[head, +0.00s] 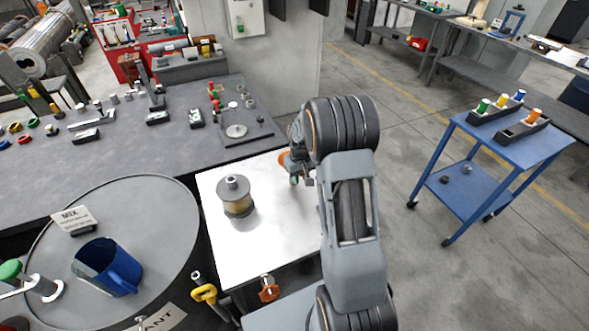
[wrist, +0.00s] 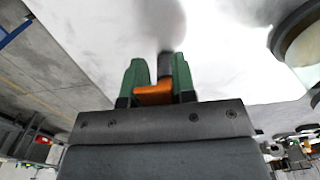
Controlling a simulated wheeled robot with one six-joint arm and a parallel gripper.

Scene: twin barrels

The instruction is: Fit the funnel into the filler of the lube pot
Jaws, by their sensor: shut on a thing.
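The lube pot (head: 237,199) stands upright on the pale metal plate, with a yellowish clear body, dark lid and a short filler (head: 232,183) on top. Part of the pot shows at the upper right of the wrist view (wrist: 301,44). My gripper (wrist: 158,72) has green fingers shut on an orange part, which I take to be the funnel (wrist: 153,95). A dark piece shows between the fingertips. In the head view the orange funnel (head: 285,161) is partly hidden by my arm. My gripper (head: 295,180) is to the right of the pot, apart from it.
The pale plate (head: 262,232) is mostly clear around the pot. A dark stand (head: 237,131) with small parts is behind it. A barrel top (head: 150,205) with a blue jug (head: 107,268) lies to the left. A blue cart (head: 500,150) stands apart at right.

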